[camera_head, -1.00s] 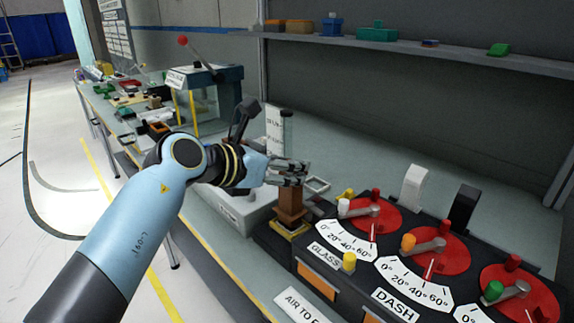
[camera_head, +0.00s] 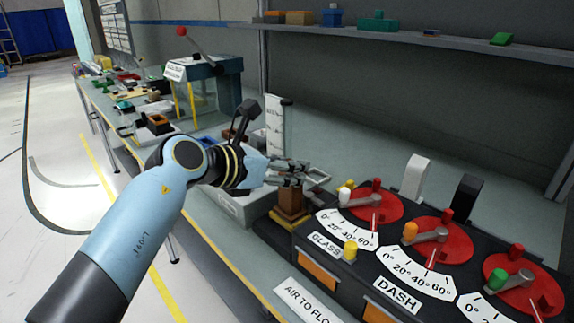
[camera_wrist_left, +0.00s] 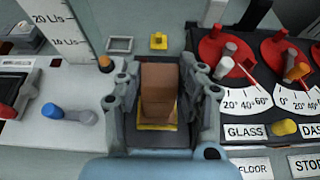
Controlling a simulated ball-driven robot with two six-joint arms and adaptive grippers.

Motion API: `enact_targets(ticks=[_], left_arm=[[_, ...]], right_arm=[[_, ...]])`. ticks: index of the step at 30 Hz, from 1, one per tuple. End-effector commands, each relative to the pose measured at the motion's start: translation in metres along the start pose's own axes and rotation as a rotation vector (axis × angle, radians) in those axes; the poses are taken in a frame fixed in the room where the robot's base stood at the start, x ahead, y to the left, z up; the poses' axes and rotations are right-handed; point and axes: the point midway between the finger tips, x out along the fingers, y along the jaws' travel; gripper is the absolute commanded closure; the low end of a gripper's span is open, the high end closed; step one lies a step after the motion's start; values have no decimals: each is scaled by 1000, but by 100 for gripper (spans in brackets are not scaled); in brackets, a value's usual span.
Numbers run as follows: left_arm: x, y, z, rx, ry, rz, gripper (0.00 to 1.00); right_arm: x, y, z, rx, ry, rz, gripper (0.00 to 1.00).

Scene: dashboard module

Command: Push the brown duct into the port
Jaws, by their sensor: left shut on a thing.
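The brown duct (camera_head: 291,201) stands upright on the dark module, its lower end at the yellow-rimmed port (camera_head: 287,221). My left gripper (camera_head: 291,177) is shut on the upper part of the duct from the left. In the left wrist view the brown duct (camera_wrist_left: 158,88) sits between the fingers of the left gripper (camera_wrist_left: 163,80), and the yellow rim of the port (camera_wrist_left: 157,126) shows around its lower end. How deep the duct sits in the port is hidden. My right gripper is not in view.
Red dials (camera_head: 374,201) with levers and coloured knobs stand close right of the duct. A grey box (camera_head: 243,206) lies to the left under my arm. A white scale (camera_head: 275,128) stands behind the gripper.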

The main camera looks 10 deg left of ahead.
Motion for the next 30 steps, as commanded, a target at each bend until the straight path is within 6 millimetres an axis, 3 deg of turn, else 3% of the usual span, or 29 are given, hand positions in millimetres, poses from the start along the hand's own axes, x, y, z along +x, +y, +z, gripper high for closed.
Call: enact_targets(ticks=[4, 5, 10, 20, 23, 30], left_arm=[[2, 0, -4, 0, 0, 0, 100], [1, 0, -3, 0, 0, 0, 58], [1, 0, -3, 0, 0, 0, 36], [-2, 0, -4, 1, 1, 1, 35], [-14, 1, -4, 1, 2, 1, 35], [-66, 1, -4, 6, 3, 2, 35]], right_arm=[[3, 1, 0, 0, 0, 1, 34], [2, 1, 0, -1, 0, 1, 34], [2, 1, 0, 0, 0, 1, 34], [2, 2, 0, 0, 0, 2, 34], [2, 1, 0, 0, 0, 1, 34], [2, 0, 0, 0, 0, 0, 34]])
